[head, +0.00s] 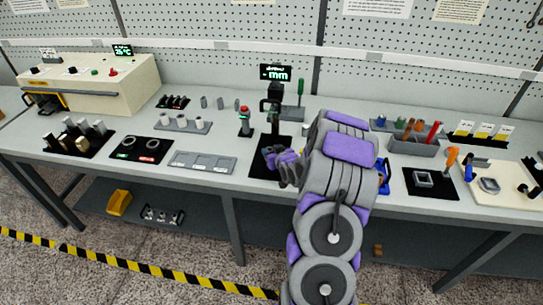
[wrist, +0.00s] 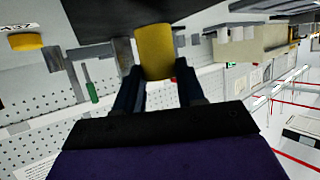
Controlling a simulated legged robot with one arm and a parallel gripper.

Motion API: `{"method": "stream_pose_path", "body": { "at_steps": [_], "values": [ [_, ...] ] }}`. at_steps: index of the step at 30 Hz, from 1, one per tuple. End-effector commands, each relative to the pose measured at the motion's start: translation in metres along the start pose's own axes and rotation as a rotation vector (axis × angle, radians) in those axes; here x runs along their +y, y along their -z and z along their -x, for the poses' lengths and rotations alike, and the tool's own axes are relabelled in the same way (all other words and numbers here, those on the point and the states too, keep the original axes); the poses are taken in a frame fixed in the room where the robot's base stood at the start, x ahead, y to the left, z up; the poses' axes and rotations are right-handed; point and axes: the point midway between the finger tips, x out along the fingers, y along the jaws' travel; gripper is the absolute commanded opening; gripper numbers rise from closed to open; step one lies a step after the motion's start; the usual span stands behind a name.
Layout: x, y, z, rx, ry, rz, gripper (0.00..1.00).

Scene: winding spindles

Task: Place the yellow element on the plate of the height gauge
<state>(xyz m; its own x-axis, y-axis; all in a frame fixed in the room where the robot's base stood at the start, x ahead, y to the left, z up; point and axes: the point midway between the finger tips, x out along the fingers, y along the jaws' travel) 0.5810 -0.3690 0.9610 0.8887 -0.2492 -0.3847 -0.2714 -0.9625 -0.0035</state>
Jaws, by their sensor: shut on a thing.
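My gripper (wrist: 156,75) is shut on the yellow element (wrist: 153,50), a short cylinder held between the two dark fingers in the wrist view. In the head view my gripper (head: 279,158) is over the table in front of the height gauge (head: 274,106), a dark upright stand with a display reading "mm". The yellow element cannot be made out in the head view. The gauge's black base (head: 261,168) shows partly beside and below my gripper; its plate is hidden or too small to tell. I cannot tell whether the element touches anything.
A red-topped post (head: 244,121) stands close left of the gauge, and a green-handled tool (head: 299,92) stands behind it. A grey tray (head: 202,162) lies to the left. A grey bin (head: 413,143) of tools is to the right. Another yellow thing (wrist: 26,42) shows in the wrist view.

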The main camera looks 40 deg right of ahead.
Motion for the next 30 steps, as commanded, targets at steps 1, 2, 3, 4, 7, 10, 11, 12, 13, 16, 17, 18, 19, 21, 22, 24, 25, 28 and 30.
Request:
{"method": "stream_pose_path", "body": {
  "at_steps": [1,2,3,4,7,10,11,12,13,16,17,18,19,21,22,24,25,28,30],
  "values": [
    [0.0,-0.01,-0.004,-0.003,0.0,-0.001,0.08],
    [0.0,-0.013,-0.005,-0.004,0.0,-0.001,0.08],
    [0.0,-0.015,-0.006,-0.003,0.0,-0.001,0.08],
    [0.0,-0.015,-0.006,-0.003,0.0,-0.001,0.08],
    [0.001,-0.013,-0.005,-0.002,0.0,0.0,0.08],
    [0.0,-0.013,-0.005,-0.002,0.0,0.0,0.44],
    [0.001,-0.013,-0.005,-0.001,0.0,0.0,0.46],
    [0.0,-0.013,-0.005,-0.001,0.0,0.0,0.5],
    [0.001,-0.013,-0.005,-0.001,0.0,0.0,0.53],
    [0.001,-0.012,-0.005,-0.001,0.0,0.0,0.63],
    [0.001,-0.012,-0.005,0.0,0.0,0.0,0.64],
    [0.001,-0.012,-0.005,0.0,0.0,0.0,0.64],
    [0.001,-0.012,-0.005,0.0,0.0,0.0,0.64],
    [0.001,-0.012,-0.005,0.0,0.0,0.0,0.64],
    [0.001,-0.012,-0.005,0.0,0.0,0.0,0.64],
    [0.001,-0.012,-0.004,0.0,0.0,0.0,0.64],
    [0.001,-0.012,-0.003,0.0,0.0,0.0,0.64],
    [0.001,-0.012,0.004,-0.001,0.0,0.0,0.64],
    [0.002,-0.01,0.013,0.001,-0.001,0.0,0.64]
  ]
}}
